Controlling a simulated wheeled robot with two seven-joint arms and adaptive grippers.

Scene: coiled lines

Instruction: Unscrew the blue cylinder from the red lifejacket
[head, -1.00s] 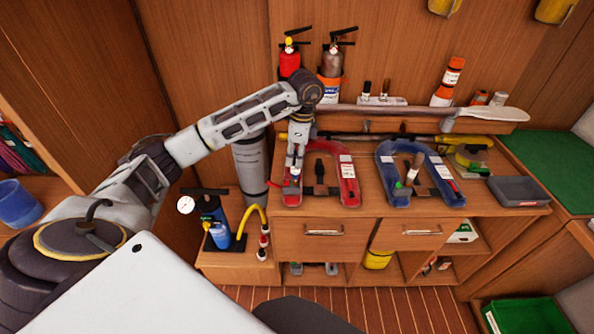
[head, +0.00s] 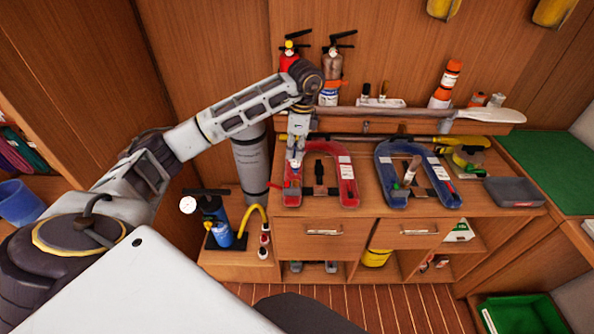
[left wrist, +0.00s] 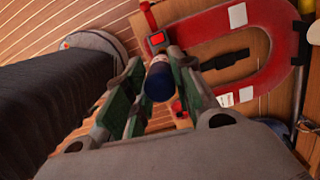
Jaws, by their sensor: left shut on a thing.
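The red lifejacket (head: 346,186), a horseshoe shape with white patches and a dark strap, lies flat on the wooden counter. It also shows in the left wrist view (left wrist: 281,55). The blue cylinder (left wrist: 158,82) has a pale band and sits between the fingers of my left gripper (left wrist: 155,85), by the lifejacket's left arm. My left gripper (head: 294,172) points down there and is shut on the cylinder. Whether the cylinder is still joined to the lifejacket cannot be told. My right gripper is not in view.
A blue lifejacket (head: 385,178) lies to the right of the red one. A grey tray (head: 514,192) stands at the counter's right end. A grey tank (head: 251,165) and a blue pump (head: 212,222) stand to the left. A shelf with an oar (head: 490,115) runs behind.

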